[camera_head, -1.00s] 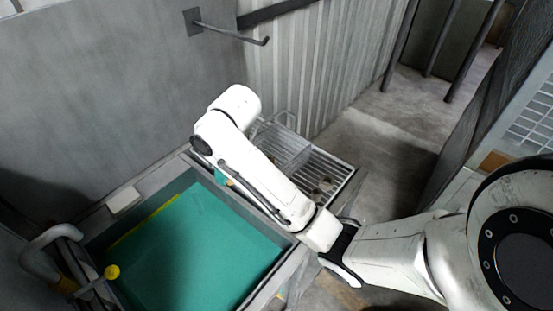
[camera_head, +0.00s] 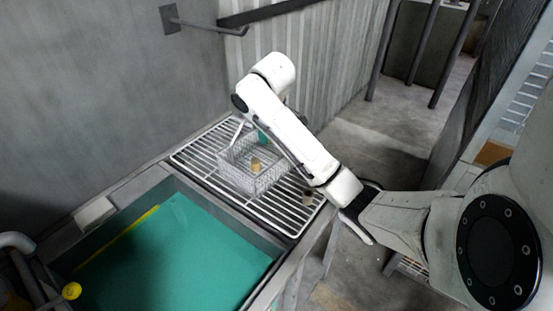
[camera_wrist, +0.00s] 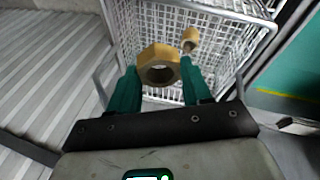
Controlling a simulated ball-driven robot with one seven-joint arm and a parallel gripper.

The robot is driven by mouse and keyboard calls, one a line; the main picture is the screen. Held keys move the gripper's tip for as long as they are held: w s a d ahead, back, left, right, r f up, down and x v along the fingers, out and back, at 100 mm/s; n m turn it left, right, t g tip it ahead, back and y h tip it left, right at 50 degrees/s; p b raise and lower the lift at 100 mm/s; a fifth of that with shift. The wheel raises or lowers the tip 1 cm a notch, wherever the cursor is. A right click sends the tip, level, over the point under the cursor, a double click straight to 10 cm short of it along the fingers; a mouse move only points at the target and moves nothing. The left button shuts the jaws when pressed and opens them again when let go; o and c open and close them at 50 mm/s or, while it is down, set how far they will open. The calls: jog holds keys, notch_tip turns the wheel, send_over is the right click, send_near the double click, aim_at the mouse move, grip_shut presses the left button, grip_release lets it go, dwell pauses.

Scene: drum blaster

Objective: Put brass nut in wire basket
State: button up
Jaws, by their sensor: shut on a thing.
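My gripper (camera_wrist: 160,78) has green fingers shut on a brass nut (camera_wrist: 158,57), a hex ring with its hole showing in the wrist view. The wire basket (camera_wrist: 222,14) lies beyond and below the nut there. A second, smaller brass-coloured piece (camera_wrist: 190,36) shows inside the basket. In the head view the basket (camera_head: 236,178) stands on a metal rack, with a brass-coloured piece (camera_head: 256,165) in it. My gripper's green part (camera_head: 262,137) shows over the basket's far side, partly hidden by my arm; the held nut cannot be made out there.
The slatted rack (camera_head: 195,160) borders a sunken basin with a green floor (camera_head: 175,250). Small dark pieces (camera_head: 307,197) lie on the rack's right part. A grey wall and a corrugated panel (camera_head: 315,60) stand close behind. A hooked bar (camera_head: 205,27) juts from the wall.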

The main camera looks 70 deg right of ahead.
jog(key=f, duration=0.2)
jog(key=d+f, duration=0.1)
jog(key=f, duration=0.5)
jog(key=shift+s+d, duration=0.25)
jog(key=shift+d, duration=0.15)
jog(key=shift+s+d+f, duration=0.1)
jog(key=shift+d+f, duration=0.1)
jog(key=shift+f, duration=0.45)
jog(key=shift+s+d+f, duration=0.1)
jog(key=shift+d+f, duration=0.1)
jog(key=shift+f, duration=0.4)
jog(key=shift+w+d+r+y+p, duration=0.1)
jog(key=shift+d+r+y+p, duration=0.15)
jog(key=shift+r+y+p, duration=0.35)
jog(key=shift+d+f+t+y+p, duration=0.2)
jog(key=shift+d+t+y+p, duration=0.15)
jog(key=shift+y+p, duration=0.5)
jog(key=shift+f, duration=0.95)
jog(key=shift+f, duration=0.15)
jog(key=o, duration=0.9)
jog(key=shift+o, duration=0.2)
